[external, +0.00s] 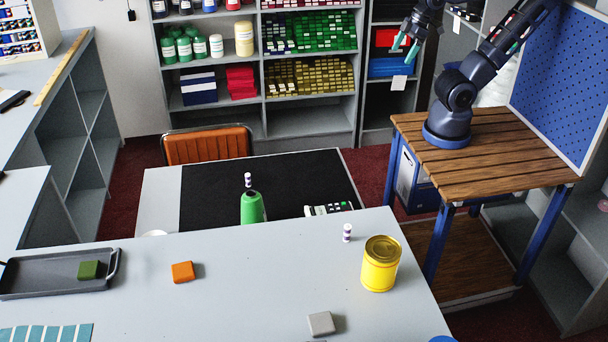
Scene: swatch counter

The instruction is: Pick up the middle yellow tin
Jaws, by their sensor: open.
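One yellow tin (380,264) stands upright on the grey counter (240,280), near its right end. It is the only yellow tin I can make out on the counter. A paler yellow container (244,39) stands on the back shelf. My gripper (405,50) is at the top of the view, with its teal fingers apart and nothing between them. It is high up and well behind the yellow tin, far from touching it.
A small white-and-purple cylinder (347,232) stands just left of the tin. An orange block (183,272), a grey block (321,323) and a dark tray (50,285) with a green block (89,269) are also on the counter. The counter's middle is clear.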

